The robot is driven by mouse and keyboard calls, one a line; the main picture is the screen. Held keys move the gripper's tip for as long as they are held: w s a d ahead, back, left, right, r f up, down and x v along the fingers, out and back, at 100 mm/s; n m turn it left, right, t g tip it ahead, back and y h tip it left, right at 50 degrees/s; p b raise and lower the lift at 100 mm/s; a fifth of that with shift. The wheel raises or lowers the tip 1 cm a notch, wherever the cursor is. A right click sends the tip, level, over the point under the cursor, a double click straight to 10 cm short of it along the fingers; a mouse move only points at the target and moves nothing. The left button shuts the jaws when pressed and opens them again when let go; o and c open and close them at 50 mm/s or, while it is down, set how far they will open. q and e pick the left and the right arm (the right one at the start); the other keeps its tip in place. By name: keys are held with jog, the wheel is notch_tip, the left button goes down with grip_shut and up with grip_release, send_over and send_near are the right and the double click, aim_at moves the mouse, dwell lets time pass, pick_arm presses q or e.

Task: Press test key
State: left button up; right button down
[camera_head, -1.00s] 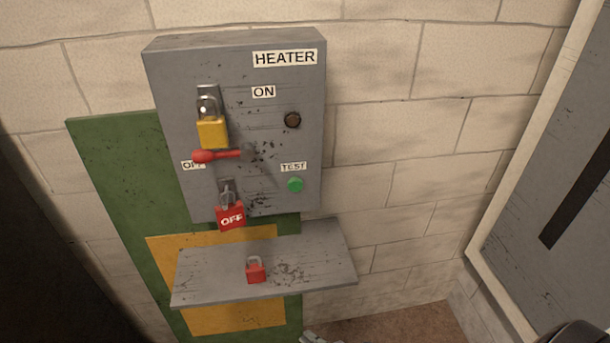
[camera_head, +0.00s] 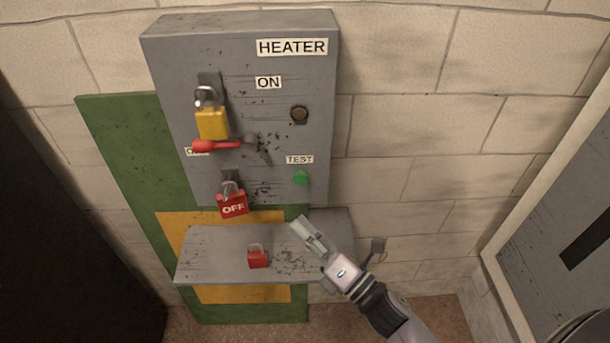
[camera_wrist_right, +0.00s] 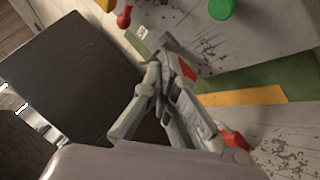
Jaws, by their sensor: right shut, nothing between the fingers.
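The green test key (camera_head: 300,178) is a round button under the TEST label (camera_head: 299,160), low on the right of the grey heater box (camera_head: 283,125). It also shows at the top of the right wrist view (camera_wrist_right: 221,9). My right gripper (camera_head: 297,224) is shut and empty. In the head view it appears just below the key, over the shelf's right part. In the right wrist view its fingertips (camera_wrist_right: 165,58) are together, with the key apart from them, up and to the right. My left gripper is not in view.
A red handle (camera_head: 215,146) points left at OFF, with a yellow padlock (camera_head: 212,123) above and a red OFF padlock (camera_head: 233,205) below. A small red padlock (camera_head: 258,258) stands on the grey shelf (camera_head: 215,262). A grey panel (camera_head: 560,235) is at right.

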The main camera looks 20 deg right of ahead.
aim_at(300, 178)
dwell(0.3)
jog(key=w+d, duration=0.2)
jog(key=w, duration=0.6)
jog(key=shift+w+d+b, duration=0.2)
jog(key=shift+w+b, duration=0.05)
jog(key=shift+b, duration=0.15)
dwell(1.2)
jog(key=shift+w+d, duration=0.1)
jog(key=shift+w, duration=0.3)
jog(key=shift+w+d+b, duration=0.2)
jog(key=shift+w+b, duration=0.1)
jog(key=shift+w, duration=0.25)
dwell(0.8)
jog(key=shift+s, duration=0.1)
jog(key=shift+s+a, duration=0.3)
jog(key=shift+s, duration=0.6)
